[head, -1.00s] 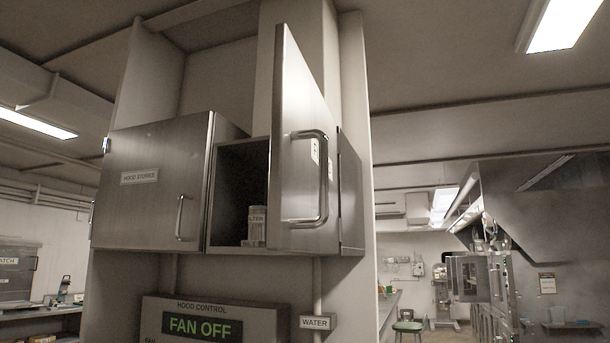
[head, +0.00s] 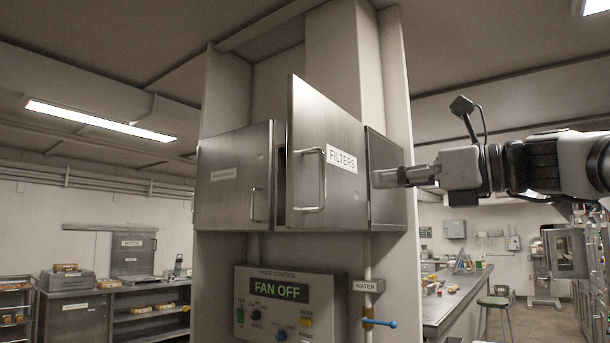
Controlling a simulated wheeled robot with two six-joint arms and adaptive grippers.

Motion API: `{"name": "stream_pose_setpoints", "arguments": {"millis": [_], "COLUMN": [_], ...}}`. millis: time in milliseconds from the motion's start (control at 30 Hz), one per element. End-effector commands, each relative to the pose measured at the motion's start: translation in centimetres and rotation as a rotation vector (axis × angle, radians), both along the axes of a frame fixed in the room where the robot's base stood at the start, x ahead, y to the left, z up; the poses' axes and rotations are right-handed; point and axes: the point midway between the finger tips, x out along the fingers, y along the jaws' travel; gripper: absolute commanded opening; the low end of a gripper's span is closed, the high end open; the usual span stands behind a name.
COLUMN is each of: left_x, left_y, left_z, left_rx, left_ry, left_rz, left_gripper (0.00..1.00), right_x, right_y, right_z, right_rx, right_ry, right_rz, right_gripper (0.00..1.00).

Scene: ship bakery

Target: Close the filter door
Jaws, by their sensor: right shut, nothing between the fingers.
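The filter door (head: 335,198) is a brushed steel panel with a "FILTERS" label (head: 341,158) and a bar handle (head: 312,180) near its left edge. It stands partly open, hinged at its right, with its free left edge swung out towards me. A narrow dark gap (head: 281,178) shows at its left; the cabinet's contents are hidden. My right gripper (head: 378,178) comes in from the right, shut and empty. Its fingertips are in front of the cabinet's right side (head: 387,212), just right of the door. I cannot tell whether they touch anything. My left gripper is out of view.
The left cupboard door (head: 230,190) is shut, with its own handle. Below is the hood control panel (head: 290,312) reading "FAN OFF". A blue-handled water valve (head: 380,323) and a pipe are beside it.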

Motion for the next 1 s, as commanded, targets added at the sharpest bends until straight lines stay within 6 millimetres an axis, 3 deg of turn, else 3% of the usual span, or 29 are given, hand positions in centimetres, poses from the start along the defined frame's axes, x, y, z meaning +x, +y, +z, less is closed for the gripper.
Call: {"name": "stream_pose_setpoints", "arguments": {"millis": [67,167,300,367,700,1000], "left_x": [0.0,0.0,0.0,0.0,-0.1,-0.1], "left_y": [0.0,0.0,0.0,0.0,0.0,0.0], "left_z": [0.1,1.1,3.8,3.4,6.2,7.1], "left_rx": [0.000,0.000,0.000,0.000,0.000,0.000], "left_ry": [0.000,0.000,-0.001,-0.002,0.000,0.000], "left_rz": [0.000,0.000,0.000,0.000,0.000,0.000], "left_gripper": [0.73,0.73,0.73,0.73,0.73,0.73], "right_x": [-1.2,-1.0,0.2,0.9,4.8,6.3], "right_y": [0.1,0.7,2.4,3.5,9.7,11.9], "right_z": [1.2,1.7,2.2,1.6,1.7,1.3], "right_rx": [-0.002,-0.004,-0.005,-0.006,-0.005,-0.004], "right_ry": [-0.024,-0.026,-0.021,-0.025,-0.024,-0.026], "right_rz": [-0.001,-0.001,-0.001,-0.002,-0.001,-0.002], "right_gripper": [0.00,0.00,0.00,0.00,0.00,0.00]}}
